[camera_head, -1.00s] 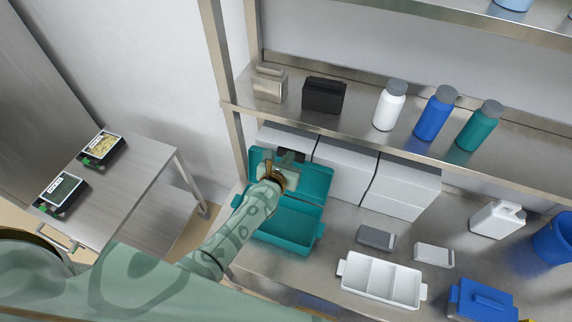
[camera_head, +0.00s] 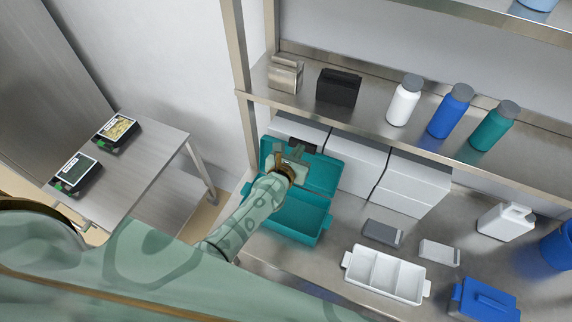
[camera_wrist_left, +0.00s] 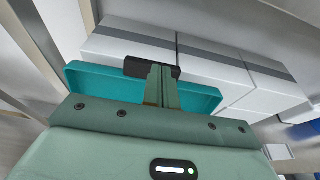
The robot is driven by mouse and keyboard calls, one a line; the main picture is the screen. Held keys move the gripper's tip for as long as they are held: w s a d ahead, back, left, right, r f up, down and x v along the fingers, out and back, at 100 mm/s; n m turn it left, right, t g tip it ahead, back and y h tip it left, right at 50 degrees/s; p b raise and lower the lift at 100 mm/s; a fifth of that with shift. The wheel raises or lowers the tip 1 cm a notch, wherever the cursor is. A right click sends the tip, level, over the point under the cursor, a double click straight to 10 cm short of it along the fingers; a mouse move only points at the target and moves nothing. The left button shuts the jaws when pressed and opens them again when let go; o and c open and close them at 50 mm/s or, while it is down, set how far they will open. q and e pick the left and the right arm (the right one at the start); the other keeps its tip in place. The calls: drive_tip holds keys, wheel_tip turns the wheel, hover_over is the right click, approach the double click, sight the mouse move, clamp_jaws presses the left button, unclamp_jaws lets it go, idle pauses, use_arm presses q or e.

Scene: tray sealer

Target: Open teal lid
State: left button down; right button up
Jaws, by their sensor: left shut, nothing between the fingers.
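The teal lid (camera_head: 321,174) stands raised at the back of the teal box (camera_head: 311,219), leaning toward white boxes. The box's open interior faces up on the steel counter. My left gripper (camera_head: 293,156) is at the inner face of the lid, near its upper edge, and partly covers it. In the left wrist view my left gripper (camera_wrist_left: 160,80) is shut with nothing held, its fingers in front of the lid (camera_wrist_left: 100,80) and near a dark handle (camera_wrist_left: 152,68). Whether the fingers touch the lid is unclear. My right gripper is not in view.
White boxes (camera_head: 358,166) stand right behind the lid. A shelf (camera_head: 375,122) with bottles and a black holder (camera_head: 339,87) hangs above. A white divided tray (camera_head: 386,275) and a blue box (camera_head: 484,301) sit to the right. A side table (camera_head: 148,160) stands left.

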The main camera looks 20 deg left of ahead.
use_arm(q)
drive_tip(key=p+v, duration=0.3)
drive_tip(key=v, duration=1)
drive_tip(key=s+d+f+m+g+h+b, duration=0.15)
drive_tip(key=s+f+m, duration=0.25)
drive_tip(key=f+m, duration=0.4)
drive_tip(key=s+f+m+g+b, duration=0.25)
drive_tip(key=s+f+m, duration=0.25)
drive_tip(key=f+m, duration=0.25)
drive_tip(key=s+d+f+m+g+b, duration=0.15)
drive_tip(key=s+f+m, duration=0.25)
drive_tip(key=f+m, duration=0.4)
drive_tip(key=s+a+f+m+g+b, duration=0.2)
drive_tip(key=s+a+f+m+b, duration=0.1)
drive_tip(key=s+f, duration=0.5)
drive_tip(key=s+a+f+m+g+y+b, duration=0.1)
drive_tip(key=s+a+f+m+g+b, duration=0.2)
drive_tip(key=s+f+m+b, duration=0.3)
drive_tip(key=s+a+f+m+g+y+b, duration=0.1)
drive_tip(key=s+a+f+m+g+b, duration=0.2)
drive_tip(key=s+f+m, duration=0.4)
drive_tip(key=s+a+f+b, duration=0.1)
drive_tip(key=s+a+f, duration=0.1)
drive_tip(key=s+f, duration=0.2)
drive_tip(key=shift+f, duration=0.3)
